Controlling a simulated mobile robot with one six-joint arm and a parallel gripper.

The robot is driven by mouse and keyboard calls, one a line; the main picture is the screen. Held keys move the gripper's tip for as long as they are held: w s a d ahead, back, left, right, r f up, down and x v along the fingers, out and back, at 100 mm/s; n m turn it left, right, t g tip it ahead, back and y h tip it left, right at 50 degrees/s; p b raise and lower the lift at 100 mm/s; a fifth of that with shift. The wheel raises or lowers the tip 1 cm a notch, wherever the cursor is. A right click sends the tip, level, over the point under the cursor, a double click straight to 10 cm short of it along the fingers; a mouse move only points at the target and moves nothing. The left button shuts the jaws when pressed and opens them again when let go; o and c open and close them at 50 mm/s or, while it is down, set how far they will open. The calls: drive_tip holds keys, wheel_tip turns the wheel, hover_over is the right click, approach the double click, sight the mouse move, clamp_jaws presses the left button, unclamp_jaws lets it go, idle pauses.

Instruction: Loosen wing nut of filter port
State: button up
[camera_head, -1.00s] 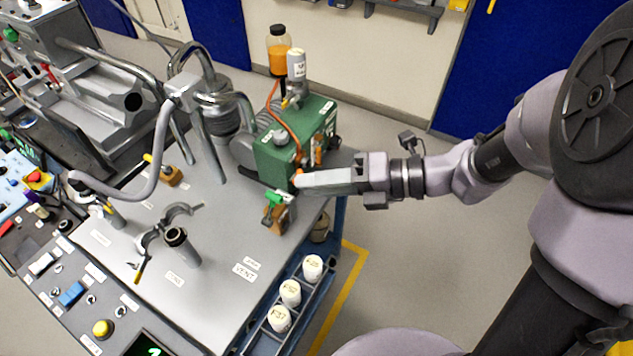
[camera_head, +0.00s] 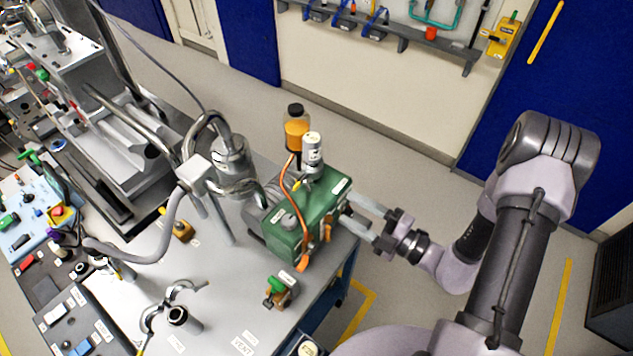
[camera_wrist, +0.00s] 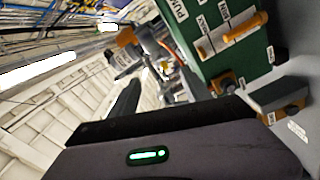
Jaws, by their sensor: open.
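The green pump (camera_head: 318,222) stands at the far right corner of the bench, with a grey-white filter canister (camera_head: 313,152) on top. An orange knob (camera_head: 302,264) hangs low on its front. I cannot tell which part is the filter port's wing nut. My gripper (camera_head: 348,205) is open at the pump's right side, its two pale fingers spread and pointing at the pump. Whether the fingertips touch a dark fitting there is unclear. In the wrist view the pump (camera_wrist: 215,55) fills the upper right, with an orange handle (camera_wrist: 245,27) on its face.
An orange-filled bottle (camera_head: 296,130) stands behind the canister. A small valve with a green knob (camera_head: 278,288) sits in front of the pump. A metal clamp (camera_head: 168,300) lies by an open port (camera_head: 180,318).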

sight(308, 184)
drive_tip(key=x, duration=1.1)
drive_tip(key=shift+d, duration=0.1)
